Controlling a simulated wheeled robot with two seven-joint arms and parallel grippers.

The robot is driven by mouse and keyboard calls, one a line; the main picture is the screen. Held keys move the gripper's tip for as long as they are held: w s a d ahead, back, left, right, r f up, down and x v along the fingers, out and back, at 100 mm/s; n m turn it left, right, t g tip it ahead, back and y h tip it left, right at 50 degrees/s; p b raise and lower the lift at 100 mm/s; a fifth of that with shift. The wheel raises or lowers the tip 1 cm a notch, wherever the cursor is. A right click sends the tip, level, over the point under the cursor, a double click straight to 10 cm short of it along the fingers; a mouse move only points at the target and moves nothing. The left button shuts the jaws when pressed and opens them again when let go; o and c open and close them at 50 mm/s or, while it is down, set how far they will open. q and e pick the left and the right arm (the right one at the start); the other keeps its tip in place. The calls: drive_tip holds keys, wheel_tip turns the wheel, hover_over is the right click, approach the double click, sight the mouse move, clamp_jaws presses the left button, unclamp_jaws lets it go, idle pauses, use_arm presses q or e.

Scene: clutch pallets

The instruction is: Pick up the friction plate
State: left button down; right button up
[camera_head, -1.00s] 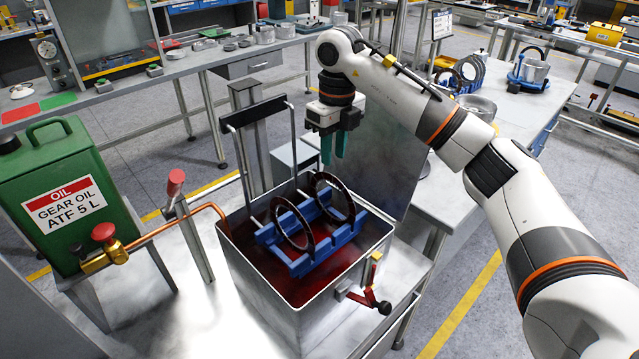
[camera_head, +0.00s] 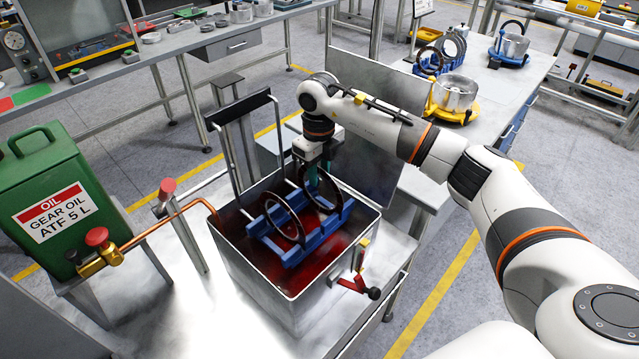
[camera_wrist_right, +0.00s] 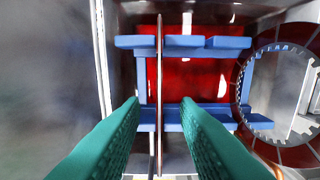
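Two dark ring-shaped friction plates stand in a blue rack (camera_head: 290,256) inside a metal oil tank (camera_head: 255,285). The front friction plate (camera_head: 299,232) is nearer the head camera; the rear friction plate (camera_head: 338,196) is beside my right gripper (camera_head: 313,183). My right gripper points down with teal fingers apart. In the right wrist view, one friction plate (camera_wrist_right: 159,65) shows edge-on as a thin line between the open fingers (camera_wrist_right: 161,102), with gaps on both sides. The other friction plate (camera_wrist_right: 243,84) shows its face at the right. My left gripper is out of view.
Red oil (camera_head: 236,222) lies in the tank. The rack's tall handle (camera_head: 237,108) rises at the tank's back left. A green oil can (camera_head: 50,190) with a copper pipe stands left. A valve lever (camera_head: 357,287) sticks out at the tank's front right.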

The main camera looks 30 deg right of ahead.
drive_tip(key=shift+f, duration=1.15)
clamp_jaws()
drive_tip(key=shift+r, duration=0.1)
